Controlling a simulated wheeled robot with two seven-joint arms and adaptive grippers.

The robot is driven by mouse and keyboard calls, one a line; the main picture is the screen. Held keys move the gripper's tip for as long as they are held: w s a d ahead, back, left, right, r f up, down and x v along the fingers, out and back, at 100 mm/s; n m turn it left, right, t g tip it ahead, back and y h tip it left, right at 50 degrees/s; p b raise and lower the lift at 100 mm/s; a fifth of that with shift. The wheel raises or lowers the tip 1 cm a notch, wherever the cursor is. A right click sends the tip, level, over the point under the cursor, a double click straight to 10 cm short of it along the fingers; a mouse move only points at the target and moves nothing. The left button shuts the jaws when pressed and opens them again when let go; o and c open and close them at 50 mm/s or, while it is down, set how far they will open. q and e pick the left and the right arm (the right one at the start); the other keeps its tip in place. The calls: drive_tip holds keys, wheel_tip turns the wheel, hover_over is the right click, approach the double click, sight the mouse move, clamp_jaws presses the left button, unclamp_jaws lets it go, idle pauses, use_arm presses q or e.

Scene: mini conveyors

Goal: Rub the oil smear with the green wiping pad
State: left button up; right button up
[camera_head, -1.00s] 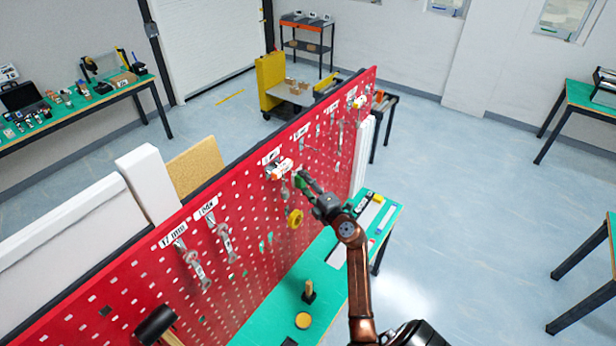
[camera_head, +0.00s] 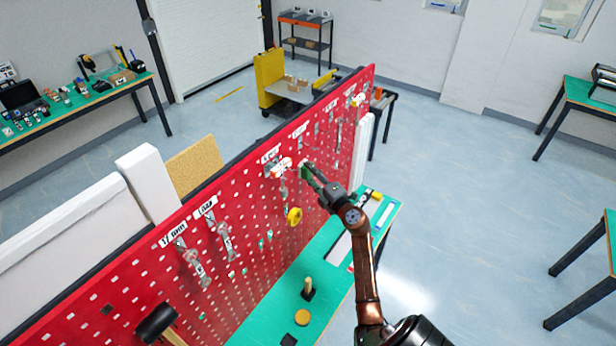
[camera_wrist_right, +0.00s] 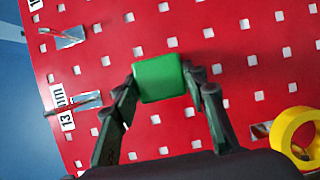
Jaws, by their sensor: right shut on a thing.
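The green wiping pad (camera_head: 306,173) is held by my right gripper (camera_head: 311,178) at the red pegboard (camera_head: 140,270). In the right wrist view the pad (camera_wrist_right: 159,78) sits between the two fingertips of the gripper (camera_wrist_right: 160,84), which are shut on its sides. The pad's face is turned to the board and lies close to it; I cannot tell for sure whether it touches. I cannot make out the oil smear in either view; the pad may hide it. My left gripper is not in view.
A yellow tape ring (camera_head: 294,216) hangs on the board below the pad, and shows at right in the wrist view. Labelled hooks with wrenches (camera_head: 192,262) line the board. A green bench (camera_head: 270,312) runs along its foot.

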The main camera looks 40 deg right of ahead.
drive_tip(key=shift+s+a, duration=0.2)
drive_tip(key=shift+a, duration=0.5)
drive_tip(key=shift+s+a, duration=0.2)
drive_tip(key=shift+a, duration=0.5)
drive_tip(key=shift+s+a, duration=0.2)
drive_tip(key=shift+a, duration=0.5)
drive_tip(key=s+d, duration=0.1)
drive_tip(key=s, duration=0.4)
drive_tip(key=shift+s+d, duration=0.35)
drive_tip(key=shift+s, duration=0.05)
drive_tip(key=s, duration=0.1)
drive_tip(key=s+d, duration=0.1)
drive_tip(key=s, duration=0.1)
idle(0.5)
